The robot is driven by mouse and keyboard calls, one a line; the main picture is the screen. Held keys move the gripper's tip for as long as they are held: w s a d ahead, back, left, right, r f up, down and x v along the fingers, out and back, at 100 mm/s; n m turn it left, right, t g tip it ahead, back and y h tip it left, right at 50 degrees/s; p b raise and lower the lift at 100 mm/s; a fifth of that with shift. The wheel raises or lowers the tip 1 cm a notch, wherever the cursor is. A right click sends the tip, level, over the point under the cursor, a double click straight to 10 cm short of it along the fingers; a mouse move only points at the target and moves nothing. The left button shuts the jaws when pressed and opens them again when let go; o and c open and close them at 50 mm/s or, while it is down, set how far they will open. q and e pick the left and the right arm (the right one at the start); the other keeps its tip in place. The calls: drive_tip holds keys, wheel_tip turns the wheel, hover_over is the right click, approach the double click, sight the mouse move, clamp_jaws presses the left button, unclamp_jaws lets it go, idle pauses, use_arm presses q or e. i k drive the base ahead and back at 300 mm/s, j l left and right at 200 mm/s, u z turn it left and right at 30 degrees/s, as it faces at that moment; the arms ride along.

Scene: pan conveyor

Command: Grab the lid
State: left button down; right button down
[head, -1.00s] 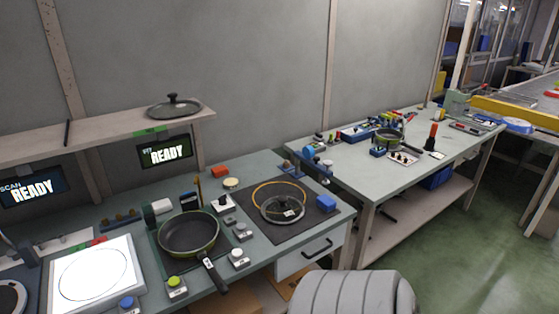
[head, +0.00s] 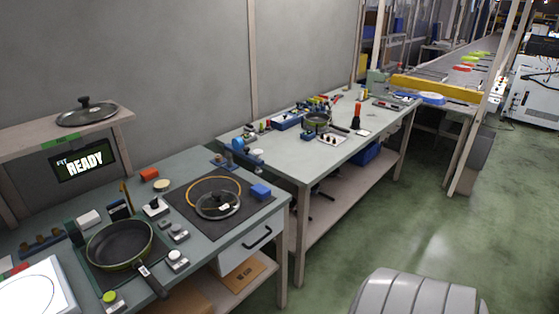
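One lid (head: 86,112), dark-rimmed with a black knob, lies on the wooden shelf at the upper left of the head view. A second, glass lid (head: 217,205) rests on a dark mat (head: 184,204) on the near workbench, partly over an orange ring (head: 213,178). A black pan with a green rim (head: 118,244) stands to the left of that mat, its handle toward the front edge. Neither of my grippers is in view.
Green floor (head: 420,210) is open on the right.

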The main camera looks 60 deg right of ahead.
sight(217, 205)
drive_tip(key=k+z, duration=0.1)
drive_tip(key=z, duration=1.15)
